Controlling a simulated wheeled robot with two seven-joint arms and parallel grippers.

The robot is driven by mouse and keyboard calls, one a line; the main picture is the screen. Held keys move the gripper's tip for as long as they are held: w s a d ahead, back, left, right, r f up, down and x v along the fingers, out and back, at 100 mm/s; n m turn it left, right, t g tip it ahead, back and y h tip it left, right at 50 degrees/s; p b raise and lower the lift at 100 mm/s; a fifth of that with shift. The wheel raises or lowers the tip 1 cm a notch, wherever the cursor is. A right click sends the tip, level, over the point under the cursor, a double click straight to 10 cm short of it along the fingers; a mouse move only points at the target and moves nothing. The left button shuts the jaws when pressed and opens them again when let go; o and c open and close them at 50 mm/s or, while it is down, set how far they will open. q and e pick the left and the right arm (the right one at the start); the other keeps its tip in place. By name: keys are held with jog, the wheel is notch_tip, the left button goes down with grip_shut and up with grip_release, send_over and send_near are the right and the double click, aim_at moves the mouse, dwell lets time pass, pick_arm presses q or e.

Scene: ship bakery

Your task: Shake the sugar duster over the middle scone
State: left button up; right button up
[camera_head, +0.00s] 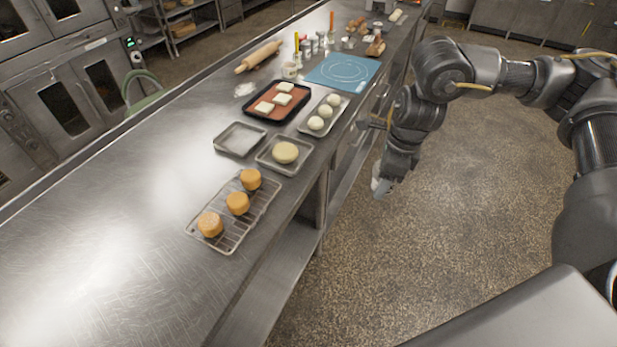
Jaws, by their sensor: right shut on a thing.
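Three golden scones stand in a row on a wire cooling rack (233,246) near the front of the steel counter. The middle scone (237,203) sits between the far scone (250,179) and the near scone (210,224). My right gripper (382,184) hangs beyond the counter's right edge, over the floor, well to the right of the rack. It is shut on a small pale thing, seemingly the sugar duster (379,187), mostly hidden by the gripper. My left gripper is not in view.
Behind the rack are a tray with a round dough (285,152), an empty-looking tray (240,139), a dark tray of square pastries (283,89) and a tray of dough balls (327,112). A blue mat (343,71) lies farther back. The left counter is clear.

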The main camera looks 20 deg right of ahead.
jog(key=a+f+n+g+b, duration=0.2)
jog(key=a+f+n+b, duration=0.2)
jog(key=a+n, duration=0.6)
jog(key=n, duration=0.9)
jog(key=shift+f+n+g, duration=0.3)
